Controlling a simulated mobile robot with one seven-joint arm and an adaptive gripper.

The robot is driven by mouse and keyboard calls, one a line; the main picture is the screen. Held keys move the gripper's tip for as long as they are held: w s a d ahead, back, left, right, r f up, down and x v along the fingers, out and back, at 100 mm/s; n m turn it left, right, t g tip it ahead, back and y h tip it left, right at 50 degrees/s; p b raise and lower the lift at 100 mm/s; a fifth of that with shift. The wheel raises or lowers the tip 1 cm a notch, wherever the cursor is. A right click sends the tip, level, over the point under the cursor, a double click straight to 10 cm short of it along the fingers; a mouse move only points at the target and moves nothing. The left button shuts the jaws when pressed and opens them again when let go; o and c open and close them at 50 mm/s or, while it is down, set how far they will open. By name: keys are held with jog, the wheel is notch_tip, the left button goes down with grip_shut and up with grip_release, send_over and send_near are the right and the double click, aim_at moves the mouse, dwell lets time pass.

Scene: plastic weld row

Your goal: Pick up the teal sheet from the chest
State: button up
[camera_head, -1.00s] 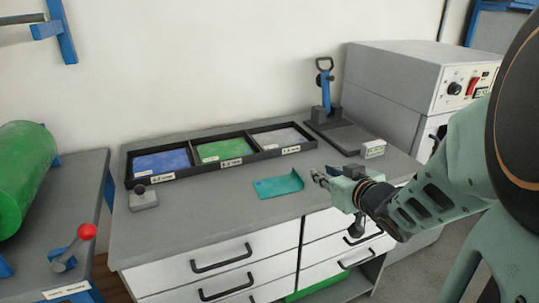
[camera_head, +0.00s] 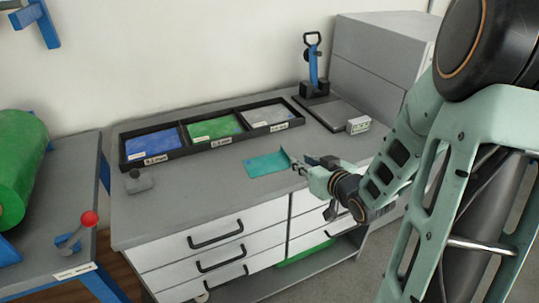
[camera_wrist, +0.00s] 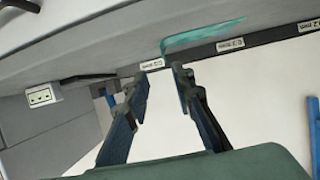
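The teal sheet (camera_head: 268,164) lies on the grey top of the chest (camera_head: 190,205), near the front edge, with its right end bent upward. It also shows in the wrist view (camera_wrist: 203,34) as a thin teal strip beyond the fingertips. My gripper (camera_head: 297,166) is just to the right of the sheet's raised end, low over the chest top. In the wrist view my gripper (camera_wrist: 160,72) has its two fingers apart with nothing between them. I cannot tell whether a fingertip touches the sheet.
A black tray (camera_head: 180,152) with blue, green and grey sheets in its compartments stands behind the teal sheet. A small grey block (camera_head: 139,181) sits at left.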

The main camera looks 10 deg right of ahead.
jog(key=x, duration=0.2)
jog(key=b+x, duration=0.1)
jog(key=x, duration=0.4)
jog(key=shift+w+a+f, duration=0.1)
jog(key=shift+a, duration=0.35)
jog(key=shift+c, duration=0.3)
grip_shut()
